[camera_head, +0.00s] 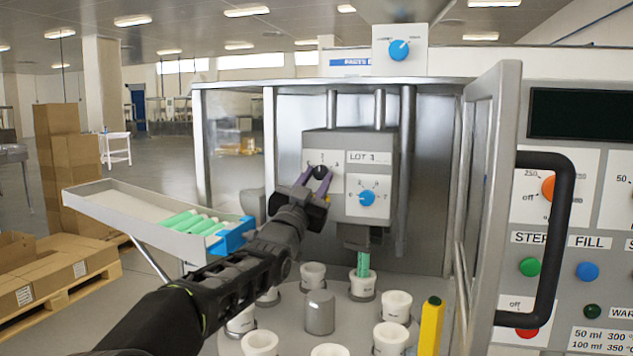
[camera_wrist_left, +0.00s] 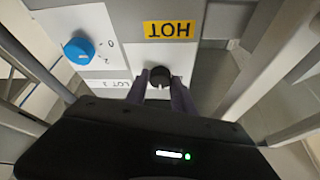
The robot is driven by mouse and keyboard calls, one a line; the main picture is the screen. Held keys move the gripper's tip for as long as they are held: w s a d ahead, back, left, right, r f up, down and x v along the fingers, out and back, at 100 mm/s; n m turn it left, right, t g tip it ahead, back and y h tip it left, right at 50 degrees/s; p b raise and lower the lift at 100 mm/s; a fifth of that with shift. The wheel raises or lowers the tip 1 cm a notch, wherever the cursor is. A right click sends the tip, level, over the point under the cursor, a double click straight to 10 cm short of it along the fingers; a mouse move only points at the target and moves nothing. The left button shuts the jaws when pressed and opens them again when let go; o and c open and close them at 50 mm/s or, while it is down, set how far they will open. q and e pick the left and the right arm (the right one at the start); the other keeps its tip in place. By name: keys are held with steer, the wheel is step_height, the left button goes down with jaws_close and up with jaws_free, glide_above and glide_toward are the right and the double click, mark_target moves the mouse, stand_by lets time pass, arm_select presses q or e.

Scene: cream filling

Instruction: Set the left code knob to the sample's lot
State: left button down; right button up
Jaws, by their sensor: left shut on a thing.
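The left code knob is a small black dial (camera_head: 320,171) on a white plate on the grey head of the machine. My left gripper (camera_head: 316,180) is shut on it, with one purple finger at each side. The wrist view shows the black knob (camera_wrist_left: 158,76) between the fingers, with a pale pointer mark. Most of its scale is hidden or too small to read. A "LOT" label (camera_head: 369,157) sits to its right; its digit looks like 3 but is small. A green tube (camera_head: 363,264) stands in a white cup under the head.
A blue knob (camera_head: 367,198) is on the plate to the right. A yellow "HOT" label (camera_wrist_left: 169,30) is near the black knob. The open door's black handle (camera_head: 562,235) stands at right. White cups (camera_head: 397,306) ring the turntable. A tray (camera_head: 150,216) holds green tubes.

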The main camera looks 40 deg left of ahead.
arm_select(q)
steer(key=c, duration=1.1)
jaws_free()
steer(key=shift+o, duration=0.2)
steer(key=b+v, duration=0.2)
steer(key=v, duration=0.5)
steer(key=shift+s, duration=0.35)
steer(key=shift+d+f, duration=0.1)
steer(key=shift+f, duration=0.05)
